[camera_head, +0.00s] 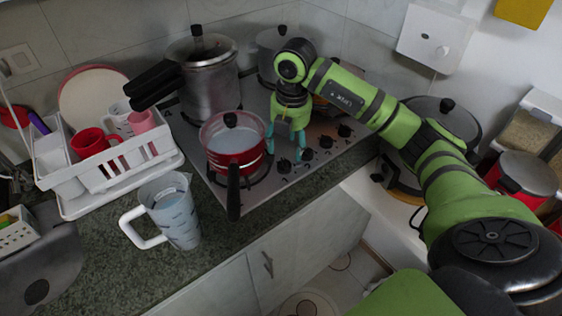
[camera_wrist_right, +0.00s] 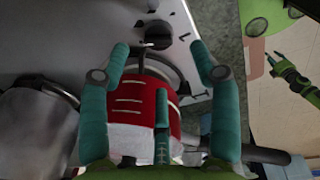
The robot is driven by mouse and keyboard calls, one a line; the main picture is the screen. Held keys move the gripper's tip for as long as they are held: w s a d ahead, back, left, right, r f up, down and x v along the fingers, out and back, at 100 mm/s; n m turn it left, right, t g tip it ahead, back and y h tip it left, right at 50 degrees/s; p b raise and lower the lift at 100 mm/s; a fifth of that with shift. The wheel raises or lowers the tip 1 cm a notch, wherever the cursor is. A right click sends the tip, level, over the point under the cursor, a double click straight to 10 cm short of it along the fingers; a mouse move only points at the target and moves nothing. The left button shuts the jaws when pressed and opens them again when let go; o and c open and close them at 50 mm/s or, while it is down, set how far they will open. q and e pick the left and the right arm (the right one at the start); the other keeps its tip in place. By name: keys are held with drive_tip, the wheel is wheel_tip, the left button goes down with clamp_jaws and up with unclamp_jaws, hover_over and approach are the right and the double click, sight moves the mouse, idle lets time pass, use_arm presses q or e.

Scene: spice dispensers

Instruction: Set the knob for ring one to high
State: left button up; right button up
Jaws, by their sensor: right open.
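The stovetop (camera_head: 262,187) has a row of several black knobs along its right front edge, among them one near my gripper (camera_head: 284,168) and one at the far end (camera_head: 344,130). I cannot tell which belongs to ring one, nor read their settings. My right gripper (camera_head: 285,146) points down over the stovetop, right of the red pot (camera_head: 221,158), with its teal fingers apart and nothing between them. In the right wrist view, a dark knob (camera_wrist_right: 157,34) shows beyond the open fingertips (camera_wrist_right: 160,57). My left gripper is out of view.
The red pot's black handle (camera_head: 233,192) sticks out over the front edge. A pressure cooker (camera_head: 205,80) stands behind it. A patterned jug (camera_head: 175,212) and a white dish rack (camera_head: 122,165) occupy the counter at left.

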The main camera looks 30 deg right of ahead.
sight(285, 162)
drive_tip(key=shift+f, duration=0.6)
drive_tip(key=f, duration=0.1)
drive_tip(key=f+p, duration=0.1)
drive_tip(key=f, duration=0.1)
drive_tip(key=shift+w, duration=0.3)
wheel_tip(285, 162, down, 2)
drive_tip(key=shift+a+f+p, duration=0.1)
drive_tip(key=shift+f+p, duration=0.1)
drive_tip(key=shift+p, duration=0.2)
drive_tip(key=shift+w+f, duration=0.15)
drive_tip(key=c, duration=1)
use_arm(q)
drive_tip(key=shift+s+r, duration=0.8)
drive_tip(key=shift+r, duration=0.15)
use_arm(e)
drive_tip(key=shift+c, duration=0.9)
